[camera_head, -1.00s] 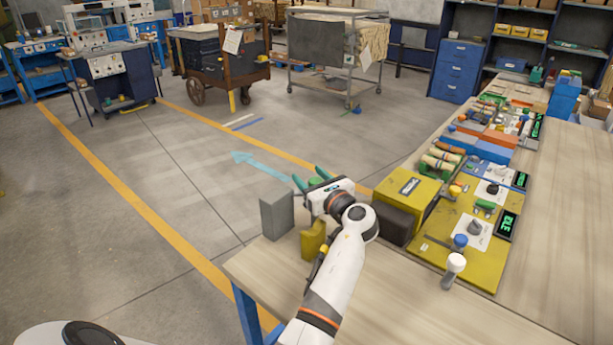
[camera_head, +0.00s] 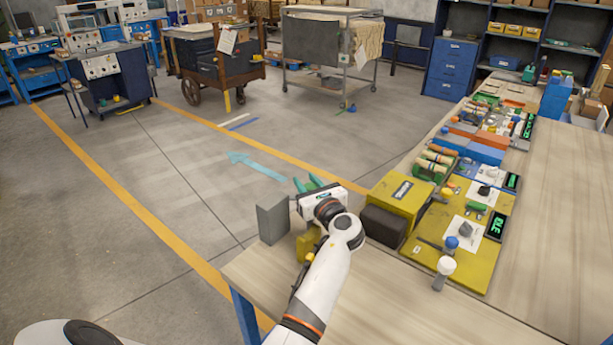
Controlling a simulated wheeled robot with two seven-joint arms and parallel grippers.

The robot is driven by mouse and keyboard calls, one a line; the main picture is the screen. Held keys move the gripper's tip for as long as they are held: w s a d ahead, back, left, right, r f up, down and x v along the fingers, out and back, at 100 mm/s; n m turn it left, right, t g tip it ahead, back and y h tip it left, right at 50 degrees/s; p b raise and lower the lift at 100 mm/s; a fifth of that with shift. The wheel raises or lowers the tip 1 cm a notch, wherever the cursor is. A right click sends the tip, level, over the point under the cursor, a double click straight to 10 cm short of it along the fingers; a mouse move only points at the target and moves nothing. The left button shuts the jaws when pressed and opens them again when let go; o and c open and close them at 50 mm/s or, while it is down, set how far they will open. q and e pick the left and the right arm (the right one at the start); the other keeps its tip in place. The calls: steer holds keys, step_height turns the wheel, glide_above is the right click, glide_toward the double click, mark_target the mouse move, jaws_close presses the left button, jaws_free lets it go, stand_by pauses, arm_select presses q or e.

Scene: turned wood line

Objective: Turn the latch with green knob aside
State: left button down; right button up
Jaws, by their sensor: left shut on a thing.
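My left gripper (camera_head: 308,184) is at the table's far left edge, with its two green fingertips close together, pointing away from me. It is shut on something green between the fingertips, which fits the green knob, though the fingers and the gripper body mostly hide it. The latch's arm cannot be made out behind the gripper. A grey upright block (camera_head: 272,219) stands just left of the gripper, and a yellow block (camera_head: 308,243) shows partly behind my left arm. My right gripper is out of view.
A yellow box (camera_head: 402,191) and a dark block (camera_head: 383,227) stand just right of my left arm. The wooden table (camera_head: 400,310) is bare in front and on the right.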

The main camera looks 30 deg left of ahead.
arm_select(q)
steer(key=m+t+h+p, duration=0.4)
steer(key=p, duration=0.1)
steer(key=m+t+h+p, duration=0.2)
steer(key=p, duration=0.1)
steer(key=shift+w+d+t+h, duration=0.3)
steer(key=shift+w, duration=0.05)
steer(key=c, duration=1)
jaws_free()
steer(key=shift+w, duration=0.1)
steer(key=shift+c, duration=0.2)
steer(key=b+v, duration=0.1)
steer(key=v, duration=1.1)
steer(key=shift+a, duration=0.1)
